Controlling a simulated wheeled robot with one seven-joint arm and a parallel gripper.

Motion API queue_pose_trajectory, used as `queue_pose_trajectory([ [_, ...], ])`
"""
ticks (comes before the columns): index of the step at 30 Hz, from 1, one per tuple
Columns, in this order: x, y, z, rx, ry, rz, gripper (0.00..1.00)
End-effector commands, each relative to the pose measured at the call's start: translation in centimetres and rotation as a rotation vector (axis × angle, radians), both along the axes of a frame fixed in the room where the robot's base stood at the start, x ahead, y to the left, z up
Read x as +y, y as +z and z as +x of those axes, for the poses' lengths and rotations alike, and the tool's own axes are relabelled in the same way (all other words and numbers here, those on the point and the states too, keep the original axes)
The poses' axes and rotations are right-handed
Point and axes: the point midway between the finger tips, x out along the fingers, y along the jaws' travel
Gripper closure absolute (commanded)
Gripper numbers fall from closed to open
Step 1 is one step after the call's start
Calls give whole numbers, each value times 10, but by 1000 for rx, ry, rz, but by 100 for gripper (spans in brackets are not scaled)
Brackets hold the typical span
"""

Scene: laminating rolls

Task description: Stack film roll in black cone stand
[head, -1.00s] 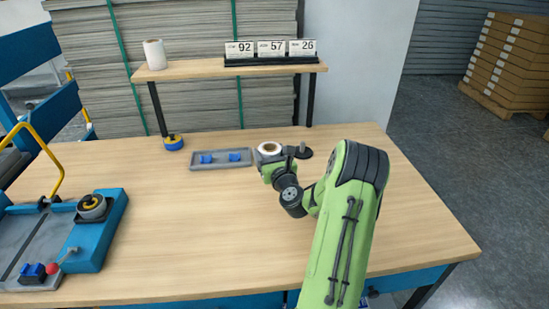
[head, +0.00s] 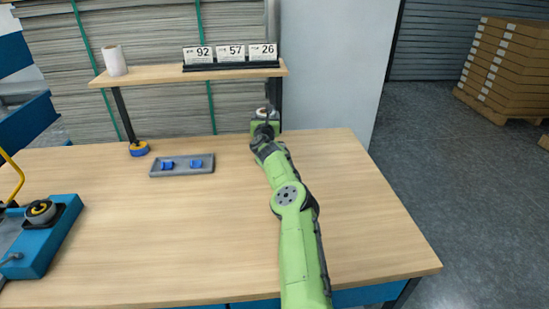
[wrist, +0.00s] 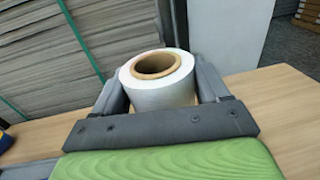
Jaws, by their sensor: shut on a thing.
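The film roll (wrist: 160,98) is white with a brown core, and stands upright between the two fingers of my gripper (wrist: 162,84) in the wrist view. The gripper is shut on it. In the head view the roll (head: 266,114) shows small at the far end of my arm, with my gripper (head: 265,121) around it. It appears raised above the back of the table, in front of the right shelf leg. I cannot make out the black cone stand now; my arm probably hides it. Another white roll (head: 115,60) stands on the shelf's left end.
A grey tray (head: 182,172) with two blue pieces lies left of my arm. The shelf (head: 150,77) carries number cards (head: 231,54). A blue machine (head: 45,240) is at the left. The table's front middle is clear.

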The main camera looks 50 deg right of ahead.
Motion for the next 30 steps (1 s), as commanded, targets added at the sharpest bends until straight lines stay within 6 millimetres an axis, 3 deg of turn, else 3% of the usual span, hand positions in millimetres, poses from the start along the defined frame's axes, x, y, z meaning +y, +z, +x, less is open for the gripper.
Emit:
queue_pose_trajectory([
  [15, -1, -97, -1, -1, -5, -4, 63],
  [29, -1, -106, -1, -3, -5, -5, 63],
  [30, -1, -107, -1, -2, -5, -4, 24],
])
